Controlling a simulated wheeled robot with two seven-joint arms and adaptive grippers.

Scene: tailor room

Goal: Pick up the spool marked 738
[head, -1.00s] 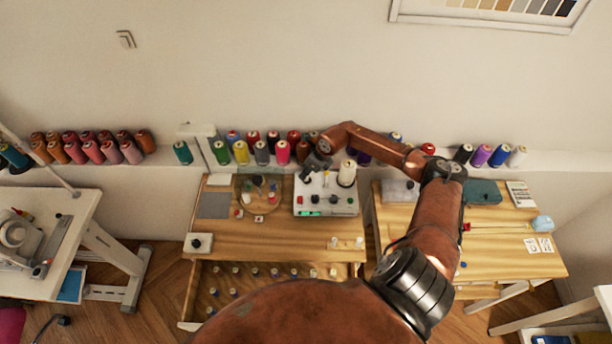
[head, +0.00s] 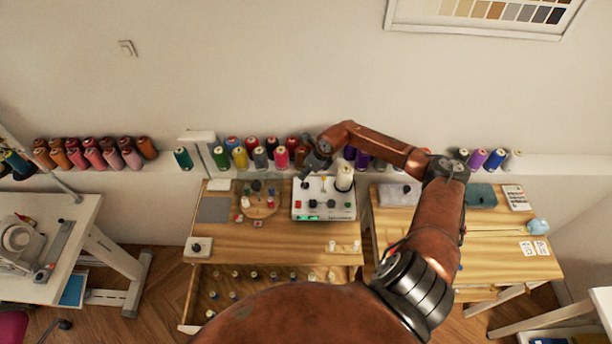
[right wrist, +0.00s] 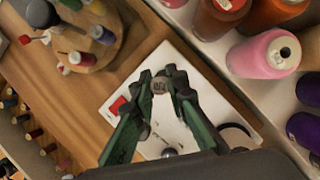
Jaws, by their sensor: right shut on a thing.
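My right gripper (head: 308,171) is above the back left part of the white box (head: 341,212) on the wooden desk. The fingers hide most of the spool's sides. In the head view I cannot make the held spool out. My left gripper is not in view.
A white cone (head: 344,178) stands on the box's right side. A round wooden stand (head: 259,212) with small spools is to the left. An open drawer (head: 188,302) below holds several small spools. Large thread cones (right wrist: 265,55) line the wall shelf behind.

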